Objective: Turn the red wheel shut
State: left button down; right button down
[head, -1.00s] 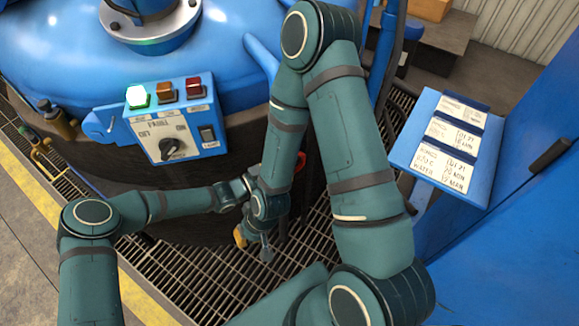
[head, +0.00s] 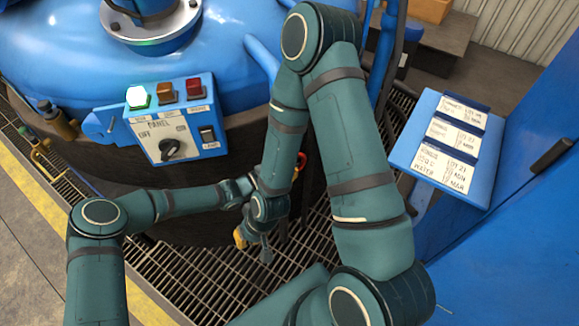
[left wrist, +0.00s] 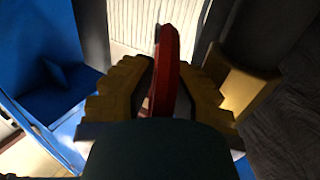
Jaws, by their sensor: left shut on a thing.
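The red wheel (head: 301,160) shows only as a small red piece in the head view, to the right of my right forearm, which hides most of it. In the left wrist view its red rim (left wrist: 167,68) stands edge-on between the yellow pads of my left gripper (left wrist: 163,80), which is shut on it. In the head view my left gripper is mostly hidden behind my right forearm. My right gripper (head: 253,246) hangs below, its fingers apart and nothing seen between them, over the floor grating.
The blue furnace (head: 60,50) fills the upper left. A control panel (head: 178,130) with a lit green lamp is on its side. A blue board with labels (head: 405,160) and a blue cabinet (head: 530,240) stand at right. The grating (head: 200,280) is open below.

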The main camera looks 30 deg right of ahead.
pick_arm(q)
jog(key=shift+y, duration=0.3)
jog(key=y, duration=0.2)
jog(key=shift+r+y, duration=0.2)
jog(key=shift+y, duration=0.1)
jog(key=shift+r+y+p, duration=0.1)
jog(key=shift+y+p, duration=0.25)
jog(key=shift+y, duration=0.35)
jog(key=shift+y+p, duration=0.8)
jog(key=shift+p, duration=0.1)
jog(key=shift+a+y+p, duration=0.1)
jog(key=shift+y+p, duration=0.3)
jog(key=shift+p, duration=0.15)
jog(key=c, duration=1.2)
grip_release()
